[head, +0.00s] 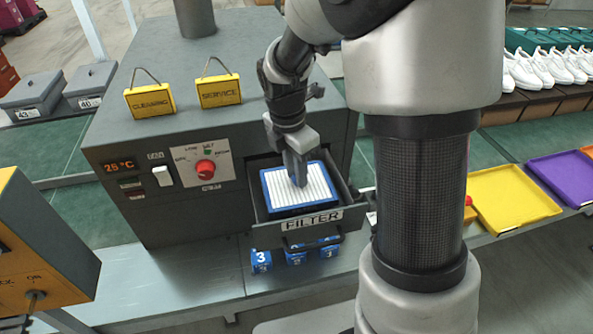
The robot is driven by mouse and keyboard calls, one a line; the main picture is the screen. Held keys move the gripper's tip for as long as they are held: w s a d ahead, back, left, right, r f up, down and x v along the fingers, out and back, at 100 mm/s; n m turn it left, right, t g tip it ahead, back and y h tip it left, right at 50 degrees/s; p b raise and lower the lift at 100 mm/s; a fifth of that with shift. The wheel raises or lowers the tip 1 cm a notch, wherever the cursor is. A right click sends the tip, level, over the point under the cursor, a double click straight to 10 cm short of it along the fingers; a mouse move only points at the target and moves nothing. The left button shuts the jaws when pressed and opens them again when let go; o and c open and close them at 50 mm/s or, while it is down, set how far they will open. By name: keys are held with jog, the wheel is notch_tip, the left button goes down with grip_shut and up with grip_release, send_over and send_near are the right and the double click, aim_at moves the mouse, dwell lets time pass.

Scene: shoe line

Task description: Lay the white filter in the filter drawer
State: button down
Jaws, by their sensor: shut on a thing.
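The white filter (315,196) is a pleated white panel in a blue frame. It is at the open filter drawer (341,220), within the drawer's outline and slightly tilted in the picture. I cannot tell whether it rests on the drawer floor. My gripper (299,180) points down over the middle of the filter and is shut on it; the fingertips hide the grip point. The drawer sticks out from the front of a dark grey machine (130,195) and carries a FILTER label.
A red knob (205,168) and a white switch (162,176) are on the machine's panel. Yellow CLEANING (150,101) and SERVICE (219,91) signs stand on top. Small blue numbered blocks (261,261) sit below the drawer. A yellow tray (510,198) lies at right.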

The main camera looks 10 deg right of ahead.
jog(key=shift+f+b, duration=0.35)
jog(key=shift+f, duration=0.3)
jog(key=c, duration=1.5)
grip_release()
jog(key=shift+o, duration=0.2)
notch_tip(320, 180, up, 16)
jog(key=a+p, duration=0.1)
jog(key=a, duration=0.1)
jog(key=s+d+r+m+t, duration=0.1)
jog(key=s+m+t, duration=0.1)
jog(key=s+m, duration=0.7)
jog(key=s+d+r+m+t+y+p, duration=0.1)
jog(key=s+r+m+t, duration=0.1)
jog(key=s+m, duration=0.7)
jog(key=m+t, duration=0.1)
jog(key=m, duration=0.3)
jog(key=shift+s+m, duration=0.15)
jog(key=shift+m, duration=0.15)
